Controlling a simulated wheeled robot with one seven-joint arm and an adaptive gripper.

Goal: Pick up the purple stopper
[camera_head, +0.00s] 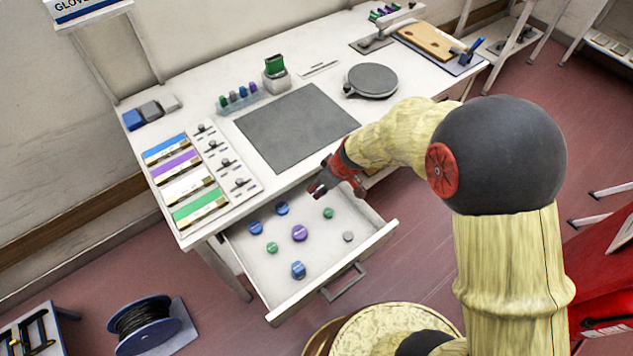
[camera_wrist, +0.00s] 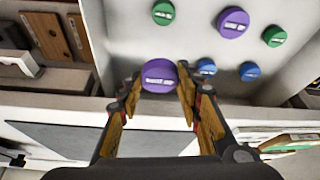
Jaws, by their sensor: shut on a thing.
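My gripper (camera_head: 322,189) is shut on a purple stopper (camera_wrist: 159,76) with a pale label, which sits between the two fingertips in the wrist view. In the head view the gripper is over the back part of the open drawer (camera_head: 330,275), near the table's front edge, and the held stopper cannot be made out there. A second, larger-looking purple stopper (camera_head: 299,233) lies in the drawer; it also shows in the wrist view (camera_wrist: 233,22), apart from the gripper.
On the table (camera_head: 218,80) are a dark mat (camera_head: 297,127), a round grey plate (camera_head: 371,80) and coloured strips (camera_head: 178,163). A cable reel (camera_head: 143,318) stands at lower left.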

